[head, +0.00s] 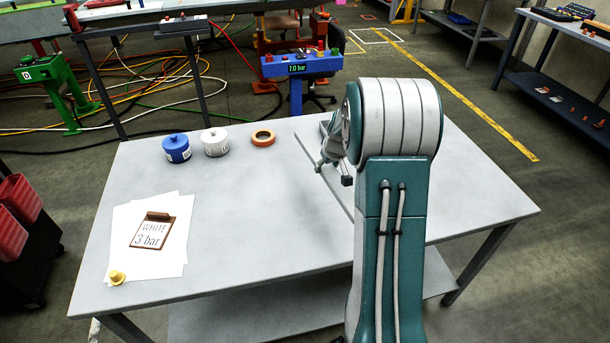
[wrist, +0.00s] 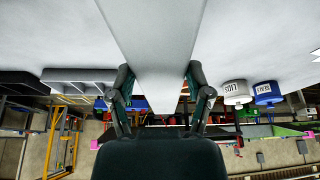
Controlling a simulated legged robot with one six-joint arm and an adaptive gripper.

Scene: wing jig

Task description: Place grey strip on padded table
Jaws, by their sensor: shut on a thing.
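The grey strip (wrist: 160,45) is a long, flat, pale piece. In the wrist view it runs from between my fingers up to the top edge. My gripper (wrist: 160,88) is shut on it, with one finger at each side edge. In the head view my gripper (head: 335,165) is over the right half of the pale grey table (head: 250,230), mostly behind my arm. A long edge of the strip (head: 318,160) shows left of my arm, low over the table or on it; I cannot tell whether it touches. My arm hides the rest.
A blue tub (head: 176,149), a white tub (head: 216,142) and an orange tape roll (head: 263,138) stand along the back. Papers with a clipboard (head: 152,231) and a yellow piece (head: 117,276) lie at left. Grey trays (wrist: 85,80) show in the wrist view. The table's middle is clear.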

